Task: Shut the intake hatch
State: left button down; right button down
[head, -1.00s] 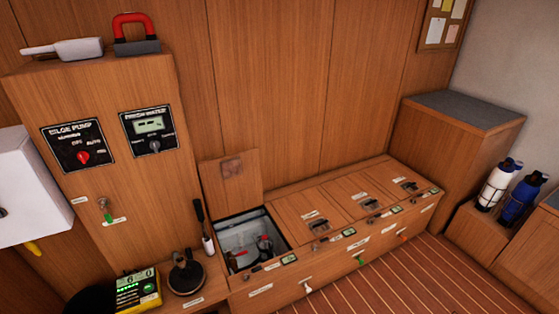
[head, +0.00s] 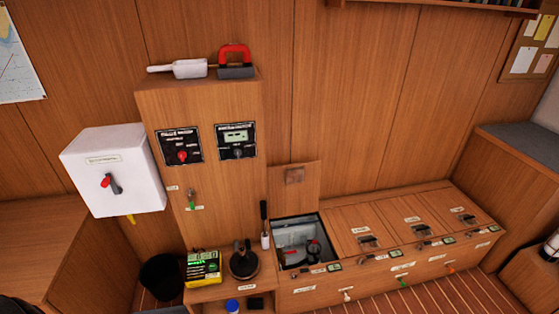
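A wooden hatch lid (head: 294,190) stands raised against the back wall in the head view. Below it, the open compartment (head: 296,232) in the low wooden bench shows grey and red fittings inside. Several other lids to its right (head: 367,234) lie shut, each with a dark latch. The labels are too small to read, so I cannot tell which hatch is named the intake. Neither of my grippers is clearly visible.
A wooden cabinet (head: 215,115) with two black panels stands left of the open hatch. A white box (head: 113,168) hangs beside it. A yellow device (head: 203,268), a black plunger-like item (head: 244,264) and a black bucket (head: 162,276) are low in front.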

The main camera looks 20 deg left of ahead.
aim_at(293, 190)
jog(key=u, duration=0.25)
jog(key=k, duration=0.35)
jog(key=u, duration=0.7)
jog(key=i, duration=0.95)
jog(key=z, duration=0.7)
jog(key=i, duration=0.8)
jog(key=z, duration=1.1)
jog(key=i, duration=0.25)
jog(key=z, duration=0.1)
